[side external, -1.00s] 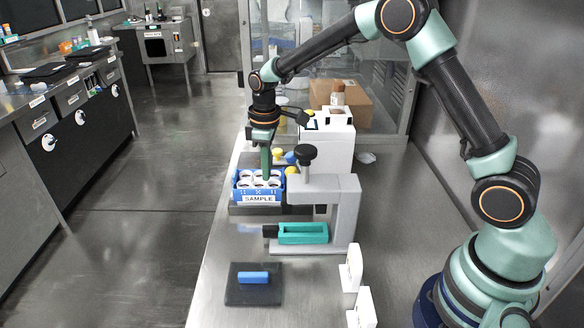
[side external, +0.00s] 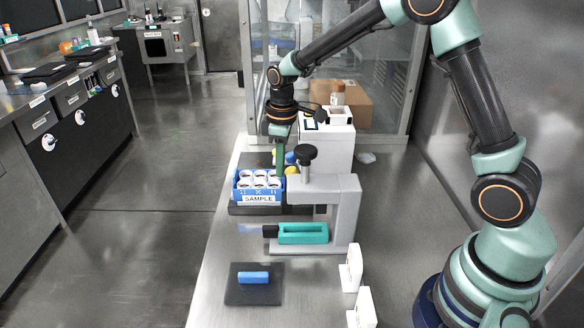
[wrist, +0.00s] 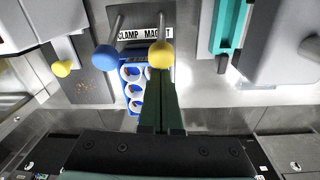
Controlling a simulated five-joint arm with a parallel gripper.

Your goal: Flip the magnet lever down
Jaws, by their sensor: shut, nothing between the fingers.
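The magnet lever is a metal rod with a yellow ball knob (wrist: 161,54), below a MAGNET label in the wrist view; its knob also shows in the side external view (side external: 292,170). The clamp lever with a blue knob (wrist: 107,57) stands to its left under a CLAMP label. My gripper (wrist: 161,76) is shut and empty, its green fingers pointing at the yellow knob. The fingertips overlap the knob's lower edge in the wrist view; I cannot tell if they touch.
A blue SAMPLE rack (side external: 258,198) of white-rimmed tubes sits below the levers. Another yellow knob (wrist: 62,68) is at left in the wrist view. A grey stand with a black knob (side external: 307,155) and a teal block (side external: 303,233) are nearer the side camera.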

